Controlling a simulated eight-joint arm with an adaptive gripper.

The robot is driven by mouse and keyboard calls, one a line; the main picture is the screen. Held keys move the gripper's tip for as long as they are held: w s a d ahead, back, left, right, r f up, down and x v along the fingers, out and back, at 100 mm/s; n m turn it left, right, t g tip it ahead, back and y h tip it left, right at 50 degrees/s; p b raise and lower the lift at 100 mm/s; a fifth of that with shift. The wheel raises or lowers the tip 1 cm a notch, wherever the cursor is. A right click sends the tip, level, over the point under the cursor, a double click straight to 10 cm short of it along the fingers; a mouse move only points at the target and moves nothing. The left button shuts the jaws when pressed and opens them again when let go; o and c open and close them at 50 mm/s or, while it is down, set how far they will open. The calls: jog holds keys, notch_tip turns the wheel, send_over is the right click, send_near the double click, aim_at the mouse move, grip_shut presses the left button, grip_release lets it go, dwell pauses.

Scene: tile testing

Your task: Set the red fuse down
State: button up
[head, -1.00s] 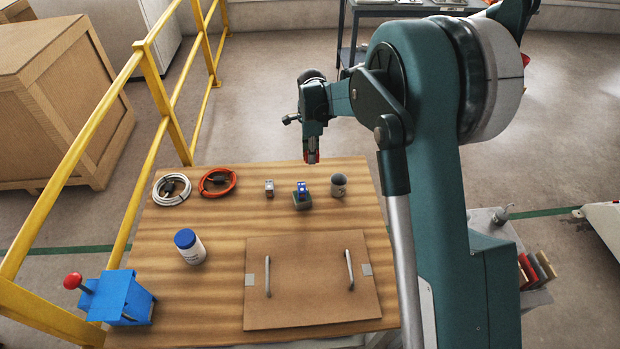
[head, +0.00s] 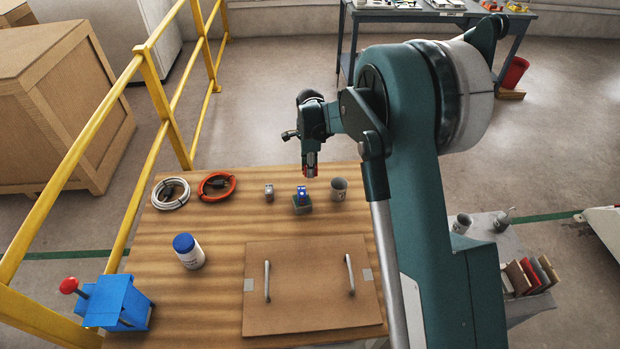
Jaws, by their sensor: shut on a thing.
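My gripper (head: 310,172) is shut on the red fuse (head: 313,170), above the far edge of the wooden table (head: 215,240). Only small red parts of the fuse show between the fingers. Just in front of it in the picture, a blue fuse-like piece (head: 302,190) stands in a dark green block (head: 302,208). A small grey piece (head: 269,192) stands to the left of the block. I cannot tell how high the red fuse is above the table.
A grey mug (head: 339,190) stands right of the block. White (head: 171,193) and orange (head: 216,186) cable coils lie at the far left. A white bottle with a blue lid (head: 188,251), a handled board (head: 310,305) and a blue box with a red knob (head: 118,303) are nearer.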

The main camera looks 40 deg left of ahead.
aim_at(310, 182)
jog(key=shift+f, duration=0.3)
jog(key=shift+f+b, duration=0.35)
jog(key=shift+f, duration=1.55)
jog(key=shift+f, duration=0.15)
jog(key=o, duration=0.9)
notch_tip(310, 182, up, 12)
jog(key=shift+r+p, duration=0.2)
jog(key=shift+p, duration=0.8)
